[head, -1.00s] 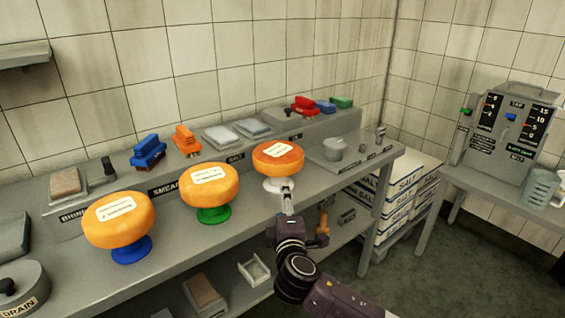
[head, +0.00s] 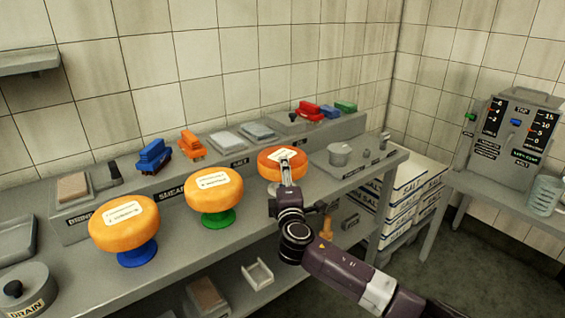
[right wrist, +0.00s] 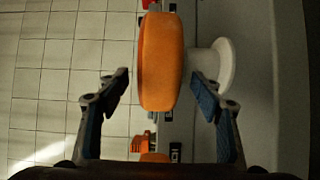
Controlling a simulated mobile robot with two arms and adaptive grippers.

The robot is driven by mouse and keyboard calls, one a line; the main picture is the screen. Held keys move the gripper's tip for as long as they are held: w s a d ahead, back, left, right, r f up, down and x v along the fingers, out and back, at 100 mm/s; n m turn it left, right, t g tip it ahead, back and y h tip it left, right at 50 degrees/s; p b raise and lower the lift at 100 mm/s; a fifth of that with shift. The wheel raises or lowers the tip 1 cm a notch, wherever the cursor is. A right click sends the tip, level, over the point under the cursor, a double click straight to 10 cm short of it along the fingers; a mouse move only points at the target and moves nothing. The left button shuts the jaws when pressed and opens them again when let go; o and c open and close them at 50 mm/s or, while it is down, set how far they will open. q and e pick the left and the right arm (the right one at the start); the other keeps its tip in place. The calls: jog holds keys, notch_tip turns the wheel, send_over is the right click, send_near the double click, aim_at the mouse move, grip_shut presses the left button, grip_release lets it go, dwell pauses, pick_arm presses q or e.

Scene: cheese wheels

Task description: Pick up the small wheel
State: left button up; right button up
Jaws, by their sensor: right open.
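The small wheel (head: 270,165) is the rightmost cheese, orange with a white label, on a white pedestal stand on the counter. My right gripper (head: 287,172) is at its front side in the head view and covers part of it. In the right wrist view, the small wheel (right wrist: 160,62) shows edge-on with its white stand (right wrist: 222,65). The open fingers of my right gripper (right wrist: 163,95) are spread to either side of the wheel's near end. I cannot tell whether either finger touches it. My left gripper is not in view.
Two larger orange wheels stand to the left, one on a green stand (head: 213,197) and one on a blue stand (head: 124,222). Brushes and trays line the raised back shelf (head: 225,160).

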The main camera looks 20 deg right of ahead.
jog(key=shift+w, duration=0.25)
jog(key=shift+c, duration=0.3)
grip_shut()
jog(key=shift+r, duration=0.25)
